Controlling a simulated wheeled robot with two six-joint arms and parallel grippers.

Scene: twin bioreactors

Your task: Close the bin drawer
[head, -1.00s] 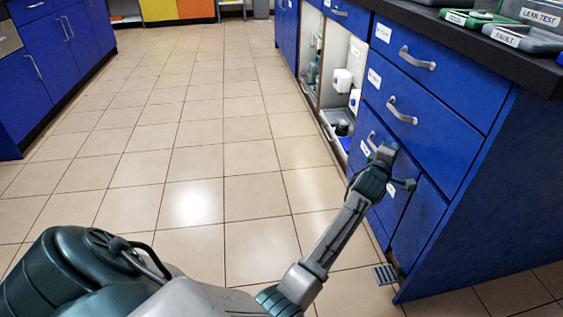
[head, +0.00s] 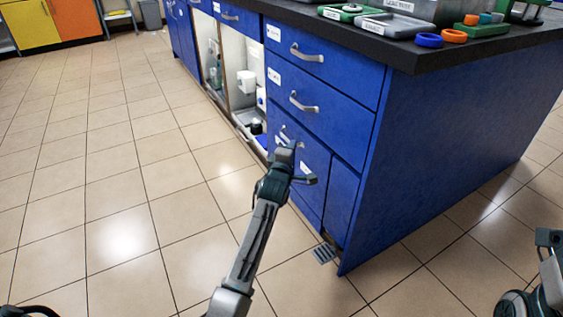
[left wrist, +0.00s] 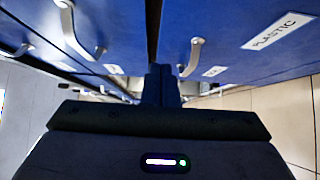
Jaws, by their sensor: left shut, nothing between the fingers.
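The blue island cabinet has two narrow lower fronts side by side, a left one (head: 312,155) and a right one (head: 341,203). I cannot tell which is the bin drawer or how far either stands out. My left gripper (head: 297,163) is shut and empty, close in front of these fronts, and hides part of them and their handles. In the left wrist view, blue fronts with curved handles (left wrist: 192,55) and a "PLASTIC" label (left wrist: 282,30) lie on both sides of a dark gap. Whether the gripper touches a front is unclear.
Two wider drawers with handles, upper (head: 335,70) and lower (head: 325,112), sit above. An open compartment (head: 240,70) with white containers is to the left. A grey floor piece (head: 324,253) lies by the cabinet foot. The tiled floor (head: 120,180) on the left is clear.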

